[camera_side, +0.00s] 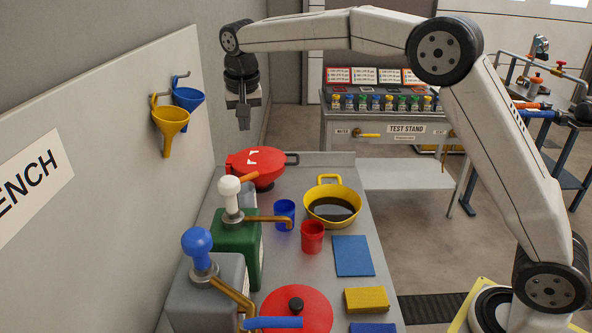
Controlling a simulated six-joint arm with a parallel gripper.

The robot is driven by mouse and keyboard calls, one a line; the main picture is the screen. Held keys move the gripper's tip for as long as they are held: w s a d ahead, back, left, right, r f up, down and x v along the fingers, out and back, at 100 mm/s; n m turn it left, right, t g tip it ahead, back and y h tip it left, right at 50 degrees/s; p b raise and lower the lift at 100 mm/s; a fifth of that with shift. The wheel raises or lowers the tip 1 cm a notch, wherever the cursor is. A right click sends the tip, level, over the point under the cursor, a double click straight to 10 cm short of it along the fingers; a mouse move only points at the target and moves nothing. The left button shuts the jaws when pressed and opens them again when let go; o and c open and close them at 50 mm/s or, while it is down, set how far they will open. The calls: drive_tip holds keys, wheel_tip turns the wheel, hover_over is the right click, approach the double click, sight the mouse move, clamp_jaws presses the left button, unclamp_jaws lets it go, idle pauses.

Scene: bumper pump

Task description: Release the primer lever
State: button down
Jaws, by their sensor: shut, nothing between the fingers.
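My gripper (243,118) hangs pointing down, high above the far end of the grey bench. It is shut and empty, apart from everything on the bench. Two pump dispensers stand on the bench's left: a green one (228,240) with a white knob (229,186), and a grey one (205,295) with a blue knob (197,241). Each has a brass-coloured spout. I cannot tell which part is the primer lever. A red round lidded vessel (262,163) with an orange handle sits below my gripper at the back.
A yellow pan (333,187) of dark liquid, a blue cup (284,213), a red cup (312,238), a blue mat (353,256), a yellow sponge (367,300) and a red lid (300,308) occupy the bench. Funnels (170,120) hang on the left wall. Space around my gripper is clear.

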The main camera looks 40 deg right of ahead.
drive_tip(key=shift+v, duration=1.25)
drive_tip(key=c, duration=0.6)
unclamp_jaws()
drive_tip(key=shift+f, duration=0.1)
drive_tip(key=m, duration=1)
approach(249, 175)
drive_tip(key=d, duration=0.1)
drive_tip(key=shift+w+f+m+y, duration=0.1)
drive_tip(key=shift+f+m+y, duration=0.15)
drive_tip(key=shift+m, duration=0.6)
drive_tip(key=shift+f+m+y, duration=0.15)
drive_tip(key=shift+m+y, duration=0.1)
drive_tip(key=shift+m, duration=0.6)
drive_tip(key=shift+w+f, duration=0.25)
drive_tip(key=shift+f, duration=1.05)
drive_tip(key=shift+w+f, duration=0.3)
drive_tip(key=shift+f, duration=0.95)
drive_tip(key=shift+w+f, duration=0.25)
drive_tip(key=shift+f, duration=1.05)
